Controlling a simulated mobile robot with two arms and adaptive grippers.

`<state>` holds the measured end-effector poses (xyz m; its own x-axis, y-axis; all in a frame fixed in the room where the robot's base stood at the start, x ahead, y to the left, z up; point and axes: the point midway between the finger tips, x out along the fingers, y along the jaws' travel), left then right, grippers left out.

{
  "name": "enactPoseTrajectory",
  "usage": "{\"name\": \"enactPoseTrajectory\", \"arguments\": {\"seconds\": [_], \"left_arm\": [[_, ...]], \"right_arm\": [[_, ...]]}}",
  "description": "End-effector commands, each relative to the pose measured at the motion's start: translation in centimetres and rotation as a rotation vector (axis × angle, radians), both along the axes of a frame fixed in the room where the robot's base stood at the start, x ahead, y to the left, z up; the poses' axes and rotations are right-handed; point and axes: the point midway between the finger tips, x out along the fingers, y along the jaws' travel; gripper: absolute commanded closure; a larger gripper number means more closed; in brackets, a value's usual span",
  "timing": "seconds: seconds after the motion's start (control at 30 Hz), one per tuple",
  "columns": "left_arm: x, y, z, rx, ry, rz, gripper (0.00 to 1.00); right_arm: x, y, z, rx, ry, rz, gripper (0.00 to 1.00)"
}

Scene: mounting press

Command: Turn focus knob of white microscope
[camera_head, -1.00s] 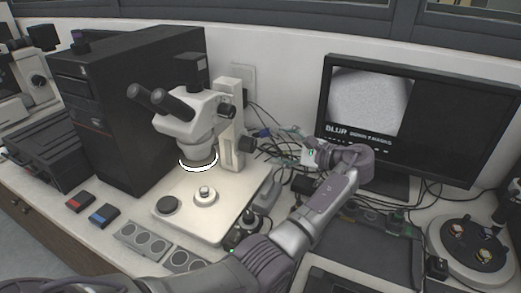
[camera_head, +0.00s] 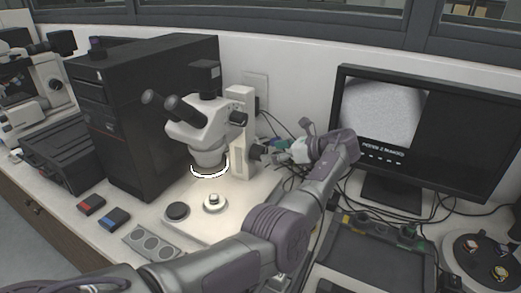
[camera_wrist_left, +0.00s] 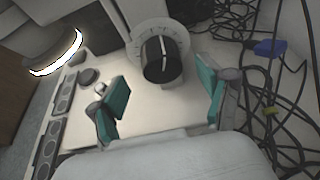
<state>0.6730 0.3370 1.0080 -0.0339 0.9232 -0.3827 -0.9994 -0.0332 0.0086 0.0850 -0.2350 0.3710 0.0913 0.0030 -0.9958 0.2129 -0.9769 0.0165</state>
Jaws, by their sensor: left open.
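The white microscope (camera_head: 205,125) stands on its pale base, its ring light lit. Its black focus knob (camera_head: 257,152) sticks out from the right side of the column. In the left wrist view the focus knob (camera_wrist_left: 162,60) shows close up, black with a white line, in front of a pale marked dial. My left gripper (camera_head: 280,151) is just right of the knob. Its teal fingertips (camera_wrist_left: 163,95) are open, one on either side of the knob in the picture, with clear gaps to it. Whether the tips reach around it in depth I cannot tell. My right gripper is not in view.
A black computer tower (camera_head: 150,105) stands left of the microscope. A monitor (camera_head: 425,130) reading "BLUR" earlier stands right, its text now unclear. Loose cables (camera_wrist_left: 255,75) lie near the gripper. A round tray (camera_head: 480,255) sits at far right.

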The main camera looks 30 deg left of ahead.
Motion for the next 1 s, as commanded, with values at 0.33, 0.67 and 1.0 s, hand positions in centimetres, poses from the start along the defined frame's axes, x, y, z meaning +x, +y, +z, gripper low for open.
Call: {"name": "enactPoseTrajectory", "arguments": {"seconds": [0.33, 0.67, 1.0], "left_arm": [[-0.1, 4.3, -1.8, -0.001, -0.001, 0.0, 0.22], [-0.2, 4.7, -2.0, 0.0, -0.001, -0.001, 0.22], [-0.1, 4.7, -2.0, 0.0, -0.001, -0.001, 0.75]], "right_arm": [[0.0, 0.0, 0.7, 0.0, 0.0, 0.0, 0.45], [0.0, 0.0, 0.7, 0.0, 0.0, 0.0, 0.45], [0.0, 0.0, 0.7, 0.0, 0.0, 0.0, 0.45]]}}
